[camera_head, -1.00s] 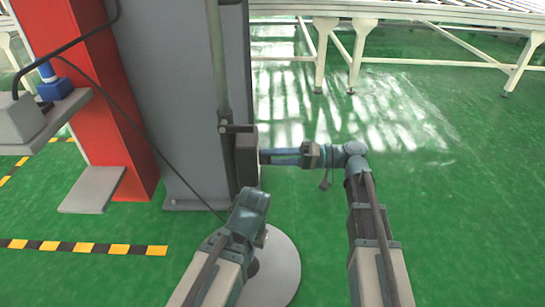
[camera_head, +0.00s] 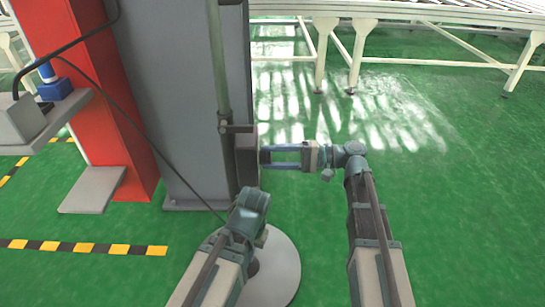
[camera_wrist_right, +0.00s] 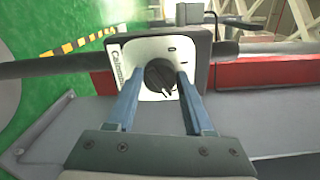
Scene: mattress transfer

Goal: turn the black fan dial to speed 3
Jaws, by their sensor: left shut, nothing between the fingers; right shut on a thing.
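The black fan dial (camera_wrist_right: 162,74) sits on the white face plate of a dark control box (camera_head: 246,160), with several marks around it. The dial has a pointer ridge toward its lower right in the right wrist view; its exact setting is too small to read. My right gripper (camera_wrist_right: 160,80) has its two blue fingers on opposite sides of the dial and is shut on it. In the head view, my right gripper (camera_head: 264,156) reaches leftward to the box, whose face is hidden there. My left gripper (camera_head: 252,205) is lower, shut and empty, its fingertips mostly hidden.
The box hangs at a grey pole (camera_head: 220,60) above a round grey base (camera_head: 278,265). A wide grey column (camera_head: 175,90) and a red column (camera_head: 115,120) stand behind. A conveyor frame (camera_head: 400,12) is at the back. Green floor is clear at right.

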